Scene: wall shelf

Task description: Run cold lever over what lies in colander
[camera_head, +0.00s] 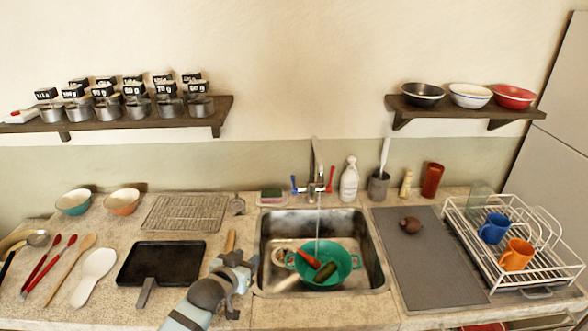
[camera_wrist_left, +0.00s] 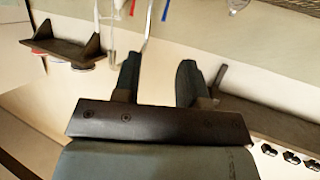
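The faucet (camera_head: 314,165) stands behind the sink, with a blue lever (camera_head: 294,183) on its left and a red lever (camera_head: 331,180) on its right. A thin stream of water falls from it into the green colander (camera_head: 344,271) in the sink. A red vegetable (camera_head: 309,260) and a dark green one (camera_head: 326,271) lie in the colander. My left gripper (camera_head: 236,260) is over the counter at the sink's front-left edge, well short of the levers. In the left wrist view its fingers (camera_wrist_left: 157,80) are apart with nothing between them. My right gripper is not in view.
A wooden handle (camera_head: 230,240) lies just beyond my left gripper. A black pan (camera_head: 160,263) and a wire rack (camera_head: 185,213) are left of the sink. A soap bottle (camera_head: 349,180) stands right of the faucet. A dish rack (camera_head: 500,255) is far right.

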